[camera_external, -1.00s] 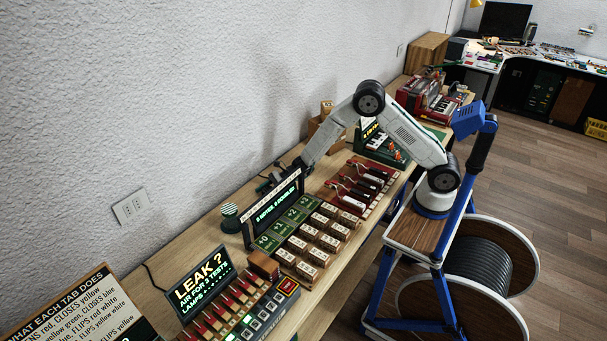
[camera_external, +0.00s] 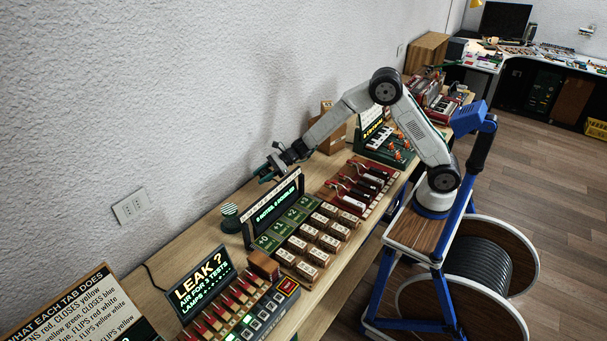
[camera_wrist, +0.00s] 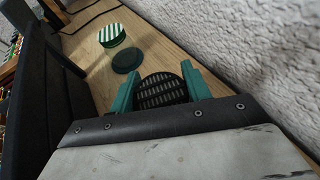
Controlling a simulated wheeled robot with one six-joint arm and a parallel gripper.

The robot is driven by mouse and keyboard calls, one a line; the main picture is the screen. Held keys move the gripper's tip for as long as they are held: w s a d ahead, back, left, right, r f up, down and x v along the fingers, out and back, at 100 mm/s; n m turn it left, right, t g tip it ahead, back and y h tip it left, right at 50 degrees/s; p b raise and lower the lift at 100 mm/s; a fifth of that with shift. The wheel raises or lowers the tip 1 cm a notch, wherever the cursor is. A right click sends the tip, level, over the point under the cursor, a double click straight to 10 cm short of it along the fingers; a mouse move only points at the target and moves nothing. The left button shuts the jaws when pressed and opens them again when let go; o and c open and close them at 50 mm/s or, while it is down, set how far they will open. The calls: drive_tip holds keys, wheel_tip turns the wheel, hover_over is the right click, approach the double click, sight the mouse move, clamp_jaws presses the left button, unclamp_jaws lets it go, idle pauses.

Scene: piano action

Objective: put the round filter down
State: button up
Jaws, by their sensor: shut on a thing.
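The round filter (camera_wrist: 162,93) is a dark disc with a slotted grille, seen in the wrist view between the green fingers of my gripper (camera_wrist: 158,85). The gripper is shut on it at its two sides. In the external view my gripper (camera_external: 268,171) is in the air above and behind the lit display, near the wall; the filter cannot be made out there. In the wrist view, a dark green disc (camera_wrist: 127,60) lies on the wooden table beyond the filter, apart from it.
A green-and-white striped round thing (camera_wrist: 112,33) stands past the dark disc, also seen in the external view (camera_external: 230,214). The lit display (camera_external: 274,208) and block rows stand in front of the gripper. The white wall (camera_wrist: 260,50) is close. Bare wood (camera_external: 185,243) shows at left.

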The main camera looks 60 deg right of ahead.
drive_tip(key=shift+d+r, duration=0.1)
drive_tip(key=shift+r, duration=0.1)
drive_tip(key=w+d+r+m+t+h, duration=0.15)
drive_tip(key=w+d, duration=0.25)
drive_tip(key=d, duration=0.6)
hover_over(311, 169)
drive_tip(key=f, duration=0.2)
drive_tip(key=shift+g+y, duration=0.25)
drive_tip(key=shift+y, duration=0.1)
drive_tip(key=f, duration=0.4)
drive_tip(key=shift+s+f, duration=0.2)
drive_tip(key=shift+f, duration=2.4)
drive_tip(key=shift+f, duration=0.15)
